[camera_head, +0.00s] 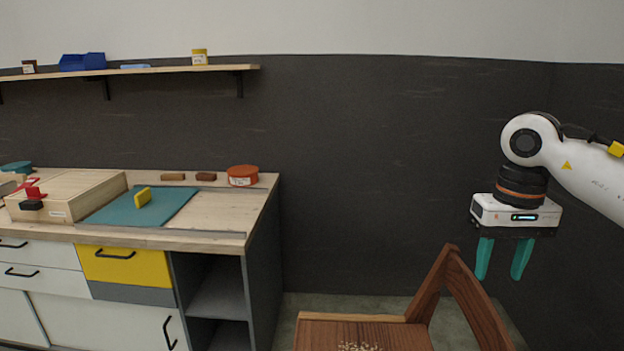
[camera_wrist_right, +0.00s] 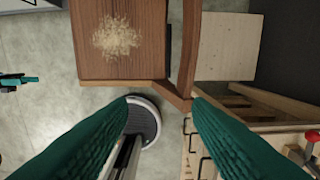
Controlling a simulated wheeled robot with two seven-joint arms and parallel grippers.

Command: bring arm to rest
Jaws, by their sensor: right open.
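My right gripper (camera_head: 503,260) hangs down at the right of the head view, with its two teal fingers apart and nothing between them. It is above and to the right of a brown wooden chair (camera_head: 452,285), apart from it. In the right wrist view the open fingers (camera_wrist_right: 182,110) point toward the chair (camera_wrist_right: 130,65), whose seat carries a patch of pale shavings (camera_wrist_right: 117,37). My left gripper is not in view.
A workbench (camera_head: 255,210) stands at the left with a teal mat (camera_head: 115,212), a yellow block (camera_head: 142,197) and a round orange tin (camera_head: 243,175). A wall shelf (camera_head: 150,71) holds small containers. Dark wall space lies between the bench and my right arm.

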